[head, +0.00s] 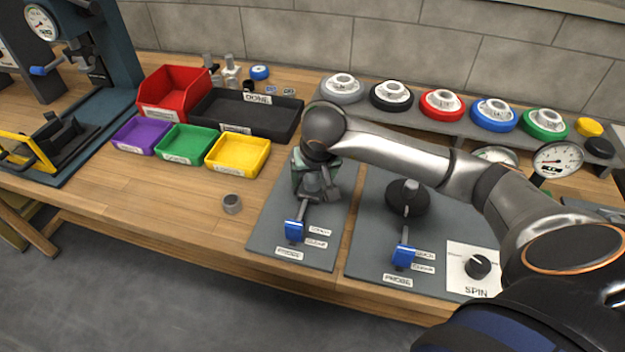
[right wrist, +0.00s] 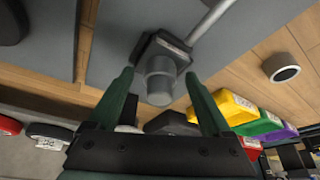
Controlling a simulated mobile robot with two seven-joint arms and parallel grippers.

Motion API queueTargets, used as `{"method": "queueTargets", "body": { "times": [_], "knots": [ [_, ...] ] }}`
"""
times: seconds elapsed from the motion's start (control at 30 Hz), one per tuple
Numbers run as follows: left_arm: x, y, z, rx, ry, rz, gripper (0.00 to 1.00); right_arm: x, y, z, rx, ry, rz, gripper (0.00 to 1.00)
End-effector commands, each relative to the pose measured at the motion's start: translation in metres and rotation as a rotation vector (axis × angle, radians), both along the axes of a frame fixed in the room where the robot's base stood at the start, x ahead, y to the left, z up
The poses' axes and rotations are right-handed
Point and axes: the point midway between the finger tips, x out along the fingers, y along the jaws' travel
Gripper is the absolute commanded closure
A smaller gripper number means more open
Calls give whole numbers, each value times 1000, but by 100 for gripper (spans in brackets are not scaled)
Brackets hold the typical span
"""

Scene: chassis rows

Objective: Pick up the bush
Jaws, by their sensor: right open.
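A short grey hollow ring, which looks like the bush (head: 232,204), stands on the wooden bench left of the grey fixture plates. It also shows in the right wrist view (right wrist: 281,67), at upper right and outside the fingers, its dark bore visible. My right gripper (right wrist: 158,77) is open, its two green fingers apart. A grey cylinder (right wrist: 160,85) on a dark square block shows between the fingertips; I cannot tell whether they touch it. In the head view my right gripper (head: 315,182) is over the left fixture, partly hidden by its own wrist. My left gripper is not in view.
The left fixture plate (head: 262,240) carries a blue-handled clamp (head: 295,231). Another plate with a black round part (head: 408,197) lies to its right. Purple, green and yellow bins (head: 238,155) stand behind the ring. Bare wood surrounds the ring.

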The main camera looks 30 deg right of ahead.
Motion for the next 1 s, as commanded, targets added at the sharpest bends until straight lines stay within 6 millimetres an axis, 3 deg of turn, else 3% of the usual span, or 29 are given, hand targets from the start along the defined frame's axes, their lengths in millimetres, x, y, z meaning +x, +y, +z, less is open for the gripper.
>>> {"method": "queueTargets", "body": {
  "times": [0.13,0.87,1.0],
  "knots": [
    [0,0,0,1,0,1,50,0,0,0,0,0,0,17],
    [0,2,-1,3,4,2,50,0,0,1,0,0,-1,99],
    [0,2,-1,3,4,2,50,0,0,1,0,-1,-1,100]
  ]
}}
